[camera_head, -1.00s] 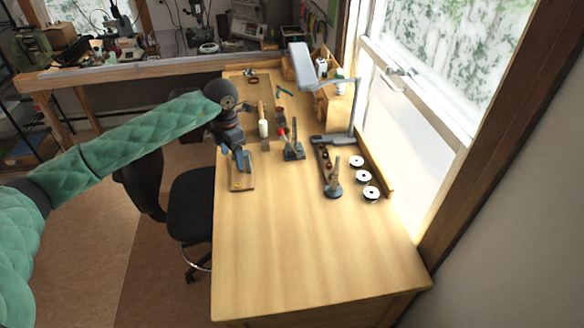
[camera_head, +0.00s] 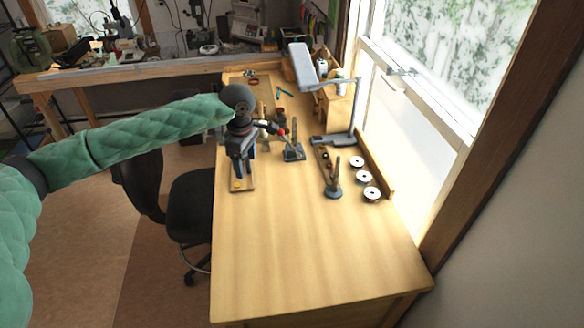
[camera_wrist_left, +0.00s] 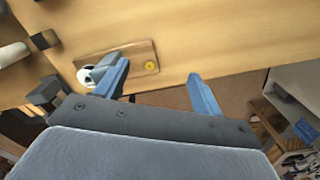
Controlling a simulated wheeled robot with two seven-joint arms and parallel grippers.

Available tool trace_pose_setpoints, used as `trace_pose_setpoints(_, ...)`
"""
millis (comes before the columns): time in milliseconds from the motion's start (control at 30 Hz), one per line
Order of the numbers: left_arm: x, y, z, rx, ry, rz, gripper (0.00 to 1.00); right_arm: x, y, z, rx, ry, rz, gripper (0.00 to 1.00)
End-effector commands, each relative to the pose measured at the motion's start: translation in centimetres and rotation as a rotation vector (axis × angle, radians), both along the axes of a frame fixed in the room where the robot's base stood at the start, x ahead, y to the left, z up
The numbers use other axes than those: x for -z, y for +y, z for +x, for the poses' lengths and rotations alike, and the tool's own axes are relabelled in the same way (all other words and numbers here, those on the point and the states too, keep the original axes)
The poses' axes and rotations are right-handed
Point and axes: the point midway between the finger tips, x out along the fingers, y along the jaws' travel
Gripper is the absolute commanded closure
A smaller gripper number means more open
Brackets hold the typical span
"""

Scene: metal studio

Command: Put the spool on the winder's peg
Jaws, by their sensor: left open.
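A small wooden board (camera_head: 249,188) with a yellow round piece (camera_head: 237,184) lies near the table's left edge. In the wrist view the board (camera_wrist_left: 138,53) carries the yellow piece (camera_wrist_left: 151,66) and a white round piece with a dark centre (camera_wrist_left: 85,76), partly behind a finger. I cannot tell if this is the winder or the spool. Three white spool-like discs (camera_head: 362,177) lie in a row at the right. My left gripper (camera_head: 242,171) is over the board, open and empty; its blue fingers (camera_wrist_left: 158,72) stand apart. My right gripper is out of view.
Another small stand (camera_head: 293,154) and several tools are behind the gripper. The table's front (camera_head: 310,260) is clear. A black chair (camera_head: 188,205) stands at the left edge.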

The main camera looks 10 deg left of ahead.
Motion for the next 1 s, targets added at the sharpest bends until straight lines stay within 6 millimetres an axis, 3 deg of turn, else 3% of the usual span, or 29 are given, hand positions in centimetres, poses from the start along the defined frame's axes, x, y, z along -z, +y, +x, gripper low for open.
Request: trace_pose_setpoints(1000,1.1,-2.9,-2.5,0.994,0.000,0.000,0.32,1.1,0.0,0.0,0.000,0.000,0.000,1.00)
